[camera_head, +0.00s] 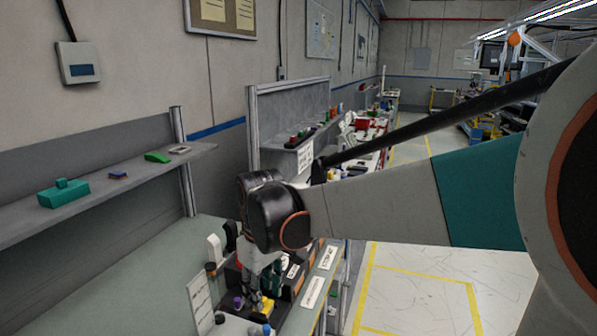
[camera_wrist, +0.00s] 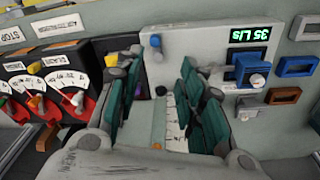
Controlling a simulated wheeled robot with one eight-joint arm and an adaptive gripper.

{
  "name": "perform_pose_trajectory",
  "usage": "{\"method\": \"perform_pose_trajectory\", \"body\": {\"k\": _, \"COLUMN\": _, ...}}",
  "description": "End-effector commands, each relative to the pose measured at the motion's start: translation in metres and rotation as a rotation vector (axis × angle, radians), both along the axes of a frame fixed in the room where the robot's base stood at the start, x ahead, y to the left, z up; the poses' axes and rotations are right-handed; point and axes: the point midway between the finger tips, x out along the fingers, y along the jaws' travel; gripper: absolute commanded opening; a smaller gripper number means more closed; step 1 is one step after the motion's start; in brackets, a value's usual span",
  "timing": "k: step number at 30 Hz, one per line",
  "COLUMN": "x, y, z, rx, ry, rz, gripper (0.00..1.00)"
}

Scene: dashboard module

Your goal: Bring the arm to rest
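My arm reaches from the right across the head view. My gripper (camera_head: 262,282) points down over the dashboard module on the bench, largely hidden by the wrist. In the wrist view my gripper (camera_wrist: 158,78) has its two teal-padded fingers apart, with nothing visible between them. A grey panel (camera_wrist: 210,35) of the module lies beneath, with a strip of white marked labels (camera_wrist: 176,122) showing through the gap. Contact with the panel cannot be judged.
The wrist view shows red-framed gauges (camera_wrist: 72,86) at left, a blue knob (camera_wrist: 252,69) and a green-lit display (camera_wrist: 249,35) at right. In the head view a shelf (camera_head: 105,190) holds a teal block (camera_head: 63,194). Open floor (camera_head: 415,285) lies at right.

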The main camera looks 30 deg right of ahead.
Motion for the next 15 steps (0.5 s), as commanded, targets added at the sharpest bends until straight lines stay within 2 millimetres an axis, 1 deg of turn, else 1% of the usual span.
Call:
{"method": "perform_pose_trajectory", "body": {"k": 1, "x": -0.015, "y": 0.005, "z": 0.002, "rx": -0.001, "ry": -0.032, "rz": -0.015, "gripper": 0.36}}
{"method": "perform_pose_trajectory", "body": {"k": 9, "x": -0.059, "y": 0.023, "z": 0.012, "rx": 0.014, "ry": -0.216, "rz": -0.109, "gripper": 0.36}}
{"method": "perform_pose_trajectory", "body": {"k": 15, "x": -0.091, "y": 0.035, "z": 0.009, "rx": 0.043, "ry": -0.351, "rz": -0.176, "gripper": 0.36}}
